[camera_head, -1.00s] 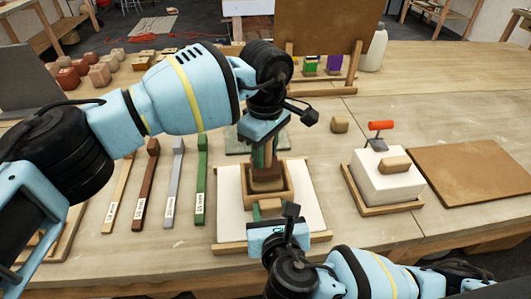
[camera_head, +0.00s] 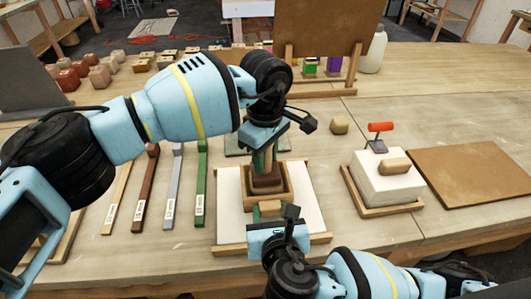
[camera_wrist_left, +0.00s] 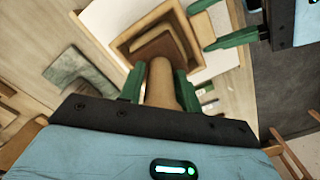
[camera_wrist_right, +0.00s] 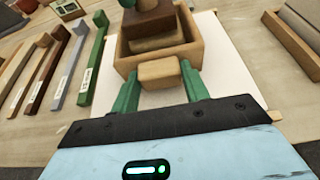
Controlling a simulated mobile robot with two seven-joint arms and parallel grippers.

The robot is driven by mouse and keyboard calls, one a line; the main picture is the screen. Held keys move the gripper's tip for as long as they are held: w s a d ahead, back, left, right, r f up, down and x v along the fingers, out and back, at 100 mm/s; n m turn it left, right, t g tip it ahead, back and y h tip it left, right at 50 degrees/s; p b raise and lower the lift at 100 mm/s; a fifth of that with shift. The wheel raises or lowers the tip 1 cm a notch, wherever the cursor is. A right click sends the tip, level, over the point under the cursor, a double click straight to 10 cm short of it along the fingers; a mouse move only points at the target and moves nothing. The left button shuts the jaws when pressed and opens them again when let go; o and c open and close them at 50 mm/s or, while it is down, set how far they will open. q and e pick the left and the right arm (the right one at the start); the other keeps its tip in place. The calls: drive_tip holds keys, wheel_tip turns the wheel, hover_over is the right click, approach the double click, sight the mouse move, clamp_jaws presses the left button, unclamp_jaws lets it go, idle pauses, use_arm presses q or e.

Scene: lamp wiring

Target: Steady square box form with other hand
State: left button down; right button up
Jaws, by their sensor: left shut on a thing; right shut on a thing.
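The square box form (camera_head: 286,201) is an open wooden frame on a white board (camera_head: 309,205) at the middle of the table. A brown block with a round wooden handle (camera_wrist_left: 161,84) sits inside the form's opening. My left gripper (camera_head: 265,162) is above the form, shut on that handle; the left wrist view shows its green fingers around it. My right gripper (camera_wrist_right: 160,82) is at the form's near side, shut on the form's wooden grip block (camera_wrist_right: 159,72). The inside of the form is largely hidden by the brown block.
Long sticks in several colours (camera_head: 170,190) lie left of the board. To the right, a white block (camera_head: 388,182) with an orange-handled tool (camera_head: 380,127) stands on a wooden tray, beside a brown panel (camera_head: 470,172). A small wooden block (camera_head: 339,125) lies behind.

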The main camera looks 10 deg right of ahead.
use_arm(q)
drive_tip(key=shift+f, duration=0.45)
drive_tip(key=shift+r, duration=1.15)
drive_tip(key=shift+r, duration=0.1)
drive_tip(key=shift+r, duration=2.95)
use_arm(e)
drive_tip(key=o, duration=1.2)
drive_tip(key=shift+c, duration=0.2)
drive_tip(key=v, duration=1.2)
